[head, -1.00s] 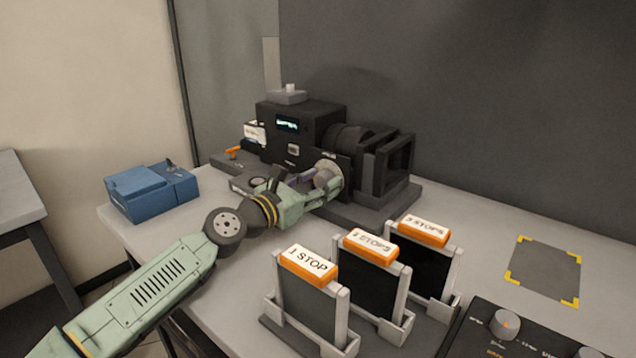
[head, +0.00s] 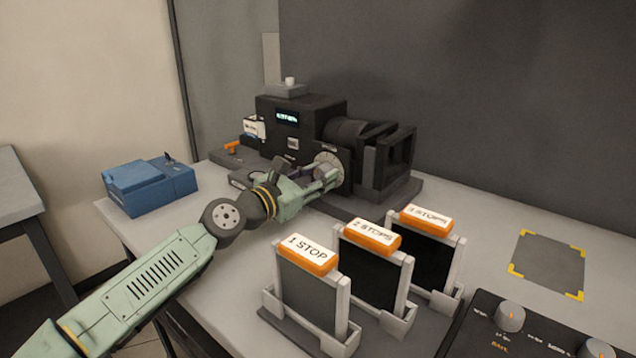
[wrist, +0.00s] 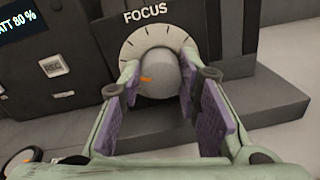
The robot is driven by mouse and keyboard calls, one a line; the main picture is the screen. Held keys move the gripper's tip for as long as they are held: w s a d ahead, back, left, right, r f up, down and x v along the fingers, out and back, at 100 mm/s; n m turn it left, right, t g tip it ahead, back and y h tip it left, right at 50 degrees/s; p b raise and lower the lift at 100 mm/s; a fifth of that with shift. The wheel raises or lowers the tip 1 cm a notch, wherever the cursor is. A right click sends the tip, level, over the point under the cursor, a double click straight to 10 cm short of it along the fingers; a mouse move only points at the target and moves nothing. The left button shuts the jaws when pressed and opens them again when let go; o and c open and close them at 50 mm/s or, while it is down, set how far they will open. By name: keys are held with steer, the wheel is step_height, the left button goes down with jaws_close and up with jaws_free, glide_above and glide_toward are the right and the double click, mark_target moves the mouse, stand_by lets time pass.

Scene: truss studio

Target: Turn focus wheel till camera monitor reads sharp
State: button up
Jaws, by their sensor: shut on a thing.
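The black camera (head: 268,140) stands at the back of the table with its lens toward the right. Its small lit monitor (head: 288,118) is too small to read in the head view; in the wrist view the monitor (wrist: 15,20) is cut off and shows "ATT 80 %". The focus wheel (head: 327,161) is on the camera's side. In the wrist view, its grey knob (wrist: 162,78) has an orange mark, in front of a pale ticked dial under the word FOCUS. My gripper (wrist: 158,70) is shut on the knob, one finger at each side.
Three upright filter panels with orange tops (head: 372,233) stand in holders in front of my arm. A blue box (head: 150,185) is at the table's left. A control panel (head: 510,318) and a yellow-cornered mat (head: 547,265) lie at right.

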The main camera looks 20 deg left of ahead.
steer(key=m+b, duration=0.2)
steer(key=b, duration=0.1)
steer(key=f+m+b, duration=0.1)
steer(key=m+b, duration=0.1)
steer(key=b, duration=0.2)
steer(key=m+b, duration=0.2)
steer(key=b, duration=0.1)
steer(key=shift+r+b, duration=0.2)
steer(key=shift+b, duration=0.2)
steer(key=shift+r+m+b, duration=0.25)
steer(key=shift+m+b, duration=0.85)
steer(key=shift+b, duration=0.1)
steer(key=o, duration=1.2)
steer(key=shift+r, duration=0.1)
steer(key=shift+s, duration=0.15)
steer(key=v, duration=1.1)
steer(key=shift+s+a+r, duration=0.1)
steer(key=shift+s, duration=0.3)
